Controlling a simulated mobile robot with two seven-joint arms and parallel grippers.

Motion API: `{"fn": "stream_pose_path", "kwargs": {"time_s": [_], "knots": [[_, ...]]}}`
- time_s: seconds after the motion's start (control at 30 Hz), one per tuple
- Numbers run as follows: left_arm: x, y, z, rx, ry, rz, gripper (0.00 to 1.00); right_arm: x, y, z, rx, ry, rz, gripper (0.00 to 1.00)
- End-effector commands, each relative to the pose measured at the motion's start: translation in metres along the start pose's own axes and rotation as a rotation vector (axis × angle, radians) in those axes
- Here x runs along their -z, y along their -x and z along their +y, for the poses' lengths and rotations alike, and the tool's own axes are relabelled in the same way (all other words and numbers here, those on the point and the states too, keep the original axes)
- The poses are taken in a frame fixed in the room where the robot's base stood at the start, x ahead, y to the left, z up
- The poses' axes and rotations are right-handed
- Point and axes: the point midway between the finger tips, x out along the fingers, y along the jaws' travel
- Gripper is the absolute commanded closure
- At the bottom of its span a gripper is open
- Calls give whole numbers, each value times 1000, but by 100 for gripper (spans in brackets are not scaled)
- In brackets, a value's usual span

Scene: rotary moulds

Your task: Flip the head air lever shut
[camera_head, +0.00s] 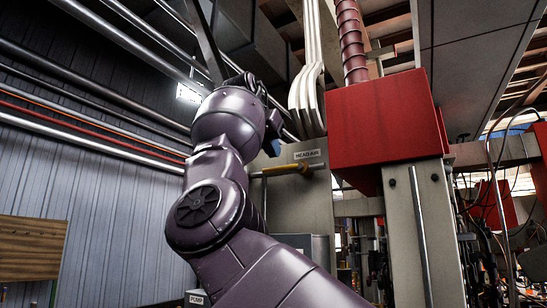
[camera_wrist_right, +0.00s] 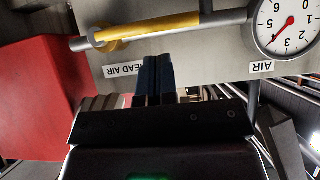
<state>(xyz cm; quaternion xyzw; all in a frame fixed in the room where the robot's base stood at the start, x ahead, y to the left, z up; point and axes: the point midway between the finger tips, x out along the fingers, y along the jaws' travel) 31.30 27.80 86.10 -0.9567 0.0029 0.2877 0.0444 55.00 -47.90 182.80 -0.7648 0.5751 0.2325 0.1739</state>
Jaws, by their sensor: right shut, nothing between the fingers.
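The head air lever has a yellow handle (camera_head: 290,169) on a horizontal pipe below the HEAD AIR label (camera_head: 307,154). In the right wrist view, which is upside down, the handle (camera_wrist_right: 150,28) lies roughly along the pipe, with its pivot end at the left. The label (camera_wrist_right: 124,70) is partly covered there. My right gripper (camera_wrist_right: 158,60) is shut and empty. Its dark fingertips appear just below the handle in that picture, in front of the plate; contact cannot be told. In the head view my purple arm hides the fingers. My left gripper is not in view.
A red box (camera_head: 387,117) on a post stands right of the lever; it also shows in the right wrist view (camera_wrist_right: 38,95). A pressure gauge (camera_wrist_right: 285,22) with an AIR label is beside the pipe. White pipes (camera_head: 309,100) rise behind the plate.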

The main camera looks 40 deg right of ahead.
Motion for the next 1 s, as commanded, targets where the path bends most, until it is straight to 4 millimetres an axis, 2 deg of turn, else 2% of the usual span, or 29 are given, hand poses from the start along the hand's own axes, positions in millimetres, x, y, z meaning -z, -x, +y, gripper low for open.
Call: {"fn": "stream_pose_path", "kwargs": {"time_s": [0.37,1.0], "knots": [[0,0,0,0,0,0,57,-15,-14,0,0,1,0,100],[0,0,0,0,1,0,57,-11,-21,2,-9,12,1,100]]}}
